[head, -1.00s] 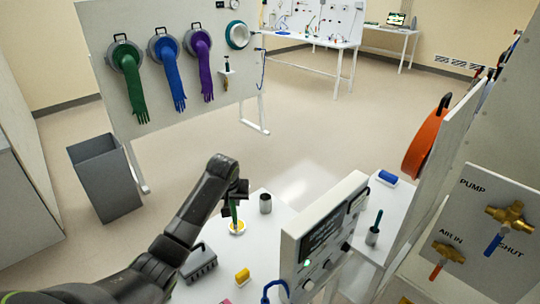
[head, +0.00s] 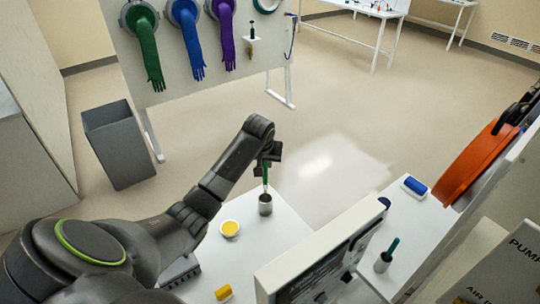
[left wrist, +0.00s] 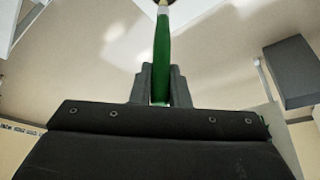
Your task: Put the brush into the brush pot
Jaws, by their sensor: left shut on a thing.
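My left gripper (head: 268,157) is shut on the green brush (head: 265,175), which hangs roughly upright below it. The brush also shows between the fingers in the left wrist view (left wrist: 161,60). A grey metal pot (head: 265,208) stands on the white table directly below the brush. The brush's lower end lines up with the pot's mouth; I cannot tell whether it is inside or just above. Another grey pot (head: 382,266) with a teal-handled tool in it stands on the right. My right gripper is not in view.
A white dish with yellow contents (head: 230,228) sits left of the pot. A yellow block (head: 223,292) lies nearer. A white panel box (head: 325,258) rises on the right, with a blue-topped block (head: 415,186) beyond. A grey bin (head: 120,145) stands on the floor.

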